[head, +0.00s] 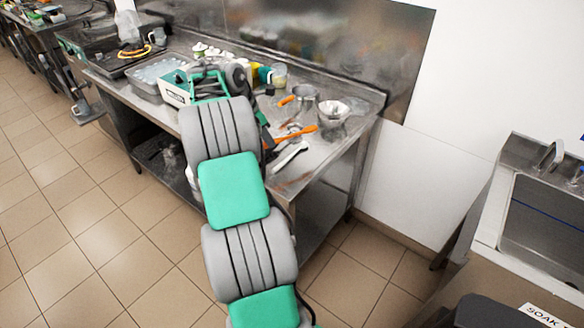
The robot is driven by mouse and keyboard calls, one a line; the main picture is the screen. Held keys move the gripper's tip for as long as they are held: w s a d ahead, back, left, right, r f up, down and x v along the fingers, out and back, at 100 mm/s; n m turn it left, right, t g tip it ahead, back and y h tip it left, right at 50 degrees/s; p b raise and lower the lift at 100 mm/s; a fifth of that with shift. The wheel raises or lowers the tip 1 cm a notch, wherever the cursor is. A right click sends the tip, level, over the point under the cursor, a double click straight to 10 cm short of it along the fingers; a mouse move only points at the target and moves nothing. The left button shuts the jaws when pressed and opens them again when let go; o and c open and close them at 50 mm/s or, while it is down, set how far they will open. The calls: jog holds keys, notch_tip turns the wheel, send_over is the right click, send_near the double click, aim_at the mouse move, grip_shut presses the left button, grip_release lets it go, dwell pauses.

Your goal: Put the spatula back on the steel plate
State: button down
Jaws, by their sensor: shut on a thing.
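An orange spatula (305,129) shows just right of my arm, over the front right part of the steel worktop. Its orange end points right, and its left end meets a dark part beside my wrist. This dark part looks like my gripper (268,138), mostly hidden behind the arm. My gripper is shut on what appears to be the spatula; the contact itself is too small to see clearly. I cannot pick out a separate steel plate from the bare steel worktop (318,155).
A pale-handled tool (289,154) lies near the front edge. A steel bowl (332,112) and a pot with an orange handle (304,94) stand behind. A sink (545,215) stands at right.

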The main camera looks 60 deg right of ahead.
send_over(294, 170)
jog(key=w+a, duration=0.1)
jog(key=f, duration=0.6)
jog(key=shift+w+a+f, duration=0.1)
jog(key=shift+a+f, duration=0.1)
notch_tip(294, 170, down, 4)
jog(key=shift+d+r+p, duration=0.1)
jog(key=shift+r+p, duration=0.1)
jog(key=shift+p, duration=0.4)
jog(key=c, duration=1.6)
grip_release()
jog(key=shift+s, duration=0.2)
